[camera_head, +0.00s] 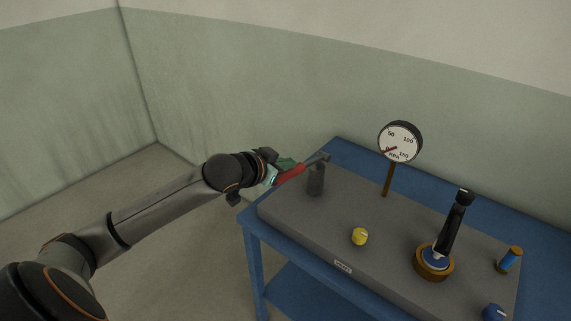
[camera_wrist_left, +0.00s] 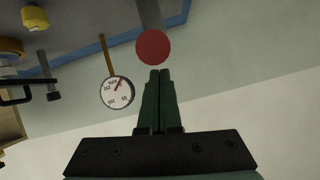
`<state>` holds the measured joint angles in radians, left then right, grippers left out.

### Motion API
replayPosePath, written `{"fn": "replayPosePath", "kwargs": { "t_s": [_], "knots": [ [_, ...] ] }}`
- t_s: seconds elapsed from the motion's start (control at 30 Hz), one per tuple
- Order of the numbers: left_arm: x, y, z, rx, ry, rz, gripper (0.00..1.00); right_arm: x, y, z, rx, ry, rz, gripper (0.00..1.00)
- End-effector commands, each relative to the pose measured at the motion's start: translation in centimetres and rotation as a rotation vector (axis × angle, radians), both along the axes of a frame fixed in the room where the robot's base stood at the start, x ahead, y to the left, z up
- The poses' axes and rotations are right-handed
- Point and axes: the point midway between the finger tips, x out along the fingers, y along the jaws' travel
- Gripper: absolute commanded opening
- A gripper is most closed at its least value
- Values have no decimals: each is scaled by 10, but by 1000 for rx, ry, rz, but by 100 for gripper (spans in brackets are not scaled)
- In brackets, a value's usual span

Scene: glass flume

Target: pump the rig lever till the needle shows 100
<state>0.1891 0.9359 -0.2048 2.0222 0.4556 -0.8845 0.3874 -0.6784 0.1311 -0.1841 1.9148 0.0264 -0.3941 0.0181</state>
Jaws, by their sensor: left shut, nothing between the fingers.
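The rig lever (camera_head: 291,173) has a red grip and slants up to the top of a grey post (camera_head: 316,181) on the rig's left end. The gauge (camera_head: 400,142) stands on a brown stem behind it; its red needle points to the lower left, before the 50 mark. In the left wrist view the gauge (camera_wrist_left: 117,93) appears upside down. My left gripper (camera_head: 277,170) is beside the outer end of the red grip, shut and empty. In the left wrist view its fingertips (camera_wrist_left: 159,73) are together just below the grip's round red end (camera_wrist_left: 153,47). Contact cannot be told. My right gripper is out of view.
A grey slab (camera_head: 330,225) on a blue table (camera_head: 253,232) carries the rig. A yellow knob (camera_head: 360,236), a black stick (camera_head: 450,235) on an orange-brown base, a blue cylinder (camera_head: 509,260) and a blue knob (camera_head: 494,312) stand to the right. The floor left of the table is clear.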

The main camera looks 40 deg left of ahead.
Motion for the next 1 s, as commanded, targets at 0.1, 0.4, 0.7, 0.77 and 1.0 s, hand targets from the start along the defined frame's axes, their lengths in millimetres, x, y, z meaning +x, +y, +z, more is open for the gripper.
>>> {"fn": "replayPosePath", "kwargs": {
  "t_s": [0.1, 0.4, 0.7, 0.77, 1.0],
  "knots": [
    [-1, 1, -5, 0, 0, 0, 0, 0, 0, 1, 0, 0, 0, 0],
    [-1, 1, -5, 0, -1, 0, 0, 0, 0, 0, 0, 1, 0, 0],
    [-5, 1, -17, -4, -34, -1, 0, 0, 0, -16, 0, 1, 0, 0],
    [-5, 1, -18, -4, -46, -1, 0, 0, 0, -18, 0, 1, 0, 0],
    [-8, 1, -24, -7, -77, 0, 0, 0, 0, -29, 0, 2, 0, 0]
  ]
}}
